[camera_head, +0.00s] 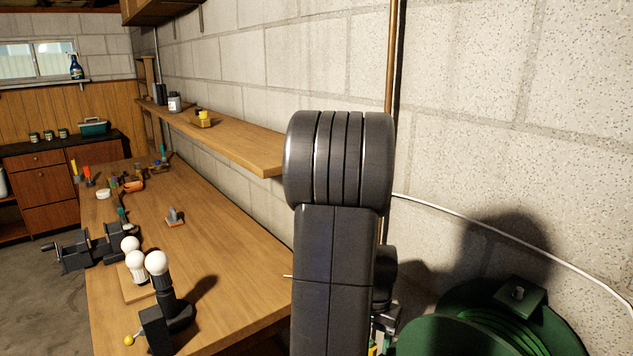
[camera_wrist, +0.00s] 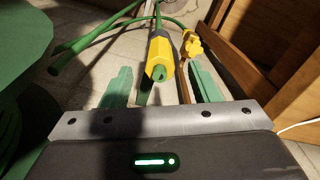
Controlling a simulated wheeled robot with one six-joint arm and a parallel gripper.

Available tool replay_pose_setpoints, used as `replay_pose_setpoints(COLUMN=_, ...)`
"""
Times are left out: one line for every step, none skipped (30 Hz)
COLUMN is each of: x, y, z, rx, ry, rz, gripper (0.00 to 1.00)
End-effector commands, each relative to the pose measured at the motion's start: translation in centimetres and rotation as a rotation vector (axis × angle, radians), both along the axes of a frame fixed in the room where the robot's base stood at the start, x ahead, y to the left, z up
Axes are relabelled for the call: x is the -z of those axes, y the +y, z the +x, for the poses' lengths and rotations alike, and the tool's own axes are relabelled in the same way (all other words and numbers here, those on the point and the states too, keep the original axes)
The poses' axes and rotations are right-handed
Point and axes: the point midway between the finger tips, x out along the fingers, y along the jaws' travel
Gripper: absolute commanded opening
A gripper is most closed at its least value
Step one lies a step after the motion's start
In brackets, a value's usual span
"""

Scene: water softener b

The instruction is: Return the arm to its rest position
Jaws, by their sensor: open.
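My gripper (camera_wrist: 160,88) shows in the wrist view with its two green fingers apart. A yellow and green hose fitting (camera_wrist: 161,62) lies beyond and between the fingertips, with green hose around it. I cannot tell how far it is from the fingers, but they are not closed on it. In the head view my dark arm stands upright in front of the wall, and the gripper is mostly hidden behind it, low down.
A green drum-like thing with hose (camera_head: 480,325) stands close at the lower right. A wooden workbench (camera_head: 225,245) with bulbs, a vise and tools is on the left. A wall shelf (camera_head: 235,142) ends beside my arm. In the wrist view, a yellow valve (camera_wrist: 192,45) and wooden boards (camera_wrist: 285,60) are at the right.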

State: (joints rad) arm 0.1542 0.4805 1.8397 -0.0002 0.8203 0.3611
Motion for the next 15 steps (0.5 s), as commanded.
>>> replay_pose_setpoints(x=-1.3, y=0.0, z=0.0, rx=0.0, ry=0.0, rz=0.0, gripper=0.56)
replay_pose_setpoints(x=-1.7, y=0.0, z=0.0, rx=0.0, ry=0.001, rz=0.0, gripper=0.56)
replay_pose_setpoints(x=-2.2, y=0.0, z=0.0, rx=0.0, ry=0.001, rz=0.0, gripper=0.56)
replay_pose_setpoints(x=-2.6, y=0.0, z=0.0, rx=0.0, ry=0.001, rz=0.0, gripper=0.56)
replay_pose_setpoints(x=-2.8, y=0.0, z=0.0, rx=0.0, ry=0.002, rz=0.001, gripper=0.56)
replay_pose_setpoints(x=-3.4, y=0.0, z=0.0, rx=0.0, ry=0.001, rz=0.0, gripper=0.56)
replay_pose_setpoints(x=-3.8, y=0.0, z=0.0, rx=0.0, ry=0.0, rz=0.0, gripper=0.56)
replay_pose_setpoints(x=-4.2, y=0.0, z=0.0, rx=0.0, ry=0.0, rz=0.0, gripper=0.56)
replay_pose_setpoints(x=-4.7, y=0.0, z=0.0, rx=0.0, ry=0.0, rz=0.0, gripper=0.56)
replay_pose_setpoints(x=-5.1, y=0.0, z=0.0, rx=0.0, ry=0.0, rz=0.0, gripper=0.56)
replay_pose_setpoints(x=-5.4, y=0.0, z=0.0, rx=0.0, ry=0.0, rz=0.0, gripper=0.56)
replay_pose_setpoints(x=-5.8, y=0.0, z=0.0, rx=0.0, ry=0.0, rz=0.0, gripper=0.56)
replay_pose_setpoints(x=-6.0, y=0.0, z=0.0, rx=0.0, ry=0.0, rz=0.0, gripper=0.56)
replay_pose_setpoints(x=-6.2, y=0.0, z=0.0, rx=0.0, ry=0.0, rz=0.0, gripper=0.56)
replay_pose_setpoints(x=-6.4, y=0.0, z=0.0, rx=0.0, ry=0.001, rz=0.0, gripper=0.56)
